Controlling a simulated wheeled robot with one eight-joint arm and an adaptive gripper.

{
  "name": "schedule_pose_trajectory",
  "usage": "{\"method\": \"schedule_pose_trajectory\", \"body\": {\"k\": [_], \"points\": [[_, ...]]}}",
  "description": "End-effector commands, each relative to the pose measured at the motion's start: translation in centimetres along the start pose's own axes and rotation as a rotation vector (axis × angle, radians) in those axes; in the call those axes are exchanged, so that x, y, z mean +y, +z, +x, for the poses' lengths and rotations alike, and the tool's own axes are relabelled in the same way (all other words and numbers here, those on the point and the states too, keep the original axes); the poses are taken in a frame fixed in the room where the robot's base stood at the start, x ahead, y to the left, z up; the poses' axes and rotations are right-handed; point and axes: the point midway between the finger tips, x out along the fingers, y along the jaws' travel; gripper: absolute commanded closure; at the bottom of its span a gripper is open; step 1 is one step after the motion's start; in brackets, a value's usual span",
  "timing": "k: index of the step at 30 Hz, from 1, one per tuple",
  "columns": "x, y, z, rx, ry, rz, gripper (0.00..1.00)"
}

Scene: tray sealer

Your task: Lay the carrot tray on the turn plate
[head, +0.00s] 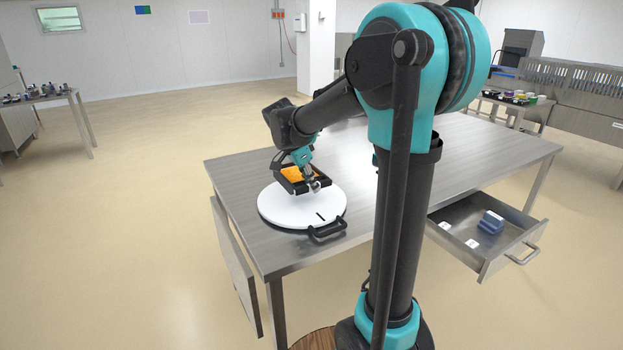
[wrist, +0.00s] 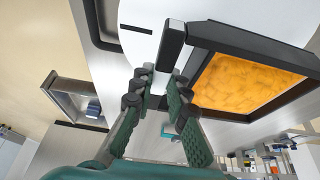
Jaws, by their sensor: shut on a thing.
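The carrot tray (head: 281,183) is black with orange contents. In the wrist view, the carrot tray (wrist: 262,38) lies to the right, with a black grip bar at the fingertips of my gripper (wrist: 162,80). The turn plate (head: 290,210) is a round white disc on the steel table, with a dark slot near its front. The tray is over the back part of the plate; I cannot tell whether it touches. The turn plate (wrist: 145,12) also shows at the top of the wrist view.
A black handle (head: 327,229) sticks out at the plate's front edge. The steel table (head: 480,150) is clear to the right. An open drawer (head: 455,238) below holds a blue block (head: 491,222) and small white pieces. A side panel (head: 236,268) hangs at the table's left.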

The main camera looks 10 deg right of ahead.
Motion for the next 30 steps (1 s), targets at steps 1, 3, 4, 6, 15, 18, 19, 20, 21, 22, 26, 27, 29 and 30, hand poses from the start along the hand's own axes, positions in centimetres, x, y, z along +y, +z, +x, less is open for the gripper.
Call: {"method": "schedule_pose_trajectory", "body": {"k": [1, 3, 4, 6, 15, 18, 19, 20, 21, 22, 26, 27, 29, 30], "points": [[0.0, 0.2, 0.4, 0.0, 0.0, 0.0, 1.0], [-0.1, 0.4, 1.1, 0.0, 0.0, 0.0, 1.0], [-0.1, 0.5, 1.3, 0.0, 0.0, 0.0, 1.0], [0.0, 0.8, 1.9, 0.0, 0.0, 0.0, 1.0], [0.0, 1.7, 4.1, 0.0, 0.0, 0.0, 1.0], [0.0, 1.9, 4.5, 0.0, 0.0, 0.0, 1.0], [0.0, 1.9, 4.6, 0.0, 0.0, 0.0, 1.0], [0.0, 1.9, 4.7, 0.0, 0.0, 0.0, 1.0], [0.0, 2.0, 4.8, 0.0, 0.0, 0.0, 1.0], [0.0, 2.0, 4.8, 0.0, 0.0, 0.0, 1.0], [0.0, 2.0, 4.9, 0.0, 0.0, 0.0, 1.0], [0.0, 2.0, 4.9, 0.0, 0.0, 0.0, 1.0], [0.0, 2.0, 4.9, 0.0, 0.0, 0.0, 1.0], [0.0, 2.0, 4.9, 0.0, 0.0, 0.0, 1.0]]}}
